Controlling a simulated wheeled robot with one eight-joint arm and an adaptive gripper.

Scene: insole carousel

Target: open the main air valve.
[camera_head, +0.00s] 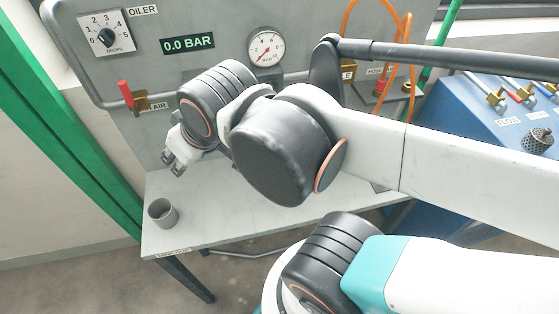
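The air valve has a red lever (126,95) and a brass body (141,101) on the grey panel at the left. The lever stands nearly upright, across the line of the grey pipe. A label partly reading "AIR" sits beside it; the rest of the label is hard to read. My gripper (173,162) is below and to the right of the valve, in front of the panel and above the shelf. Its small fingers look apart, with nothing between them. It does not touch the lever.
The digital display (188,43) reads 0.0 BAR, beside a round gauge (266,48). An oiler dial (106,38) is above the valve. A grey cup (162,212) stands on the shelf (215,222). A green post (65,130) is at the left. Orange hose (409,60) hangs at the right.

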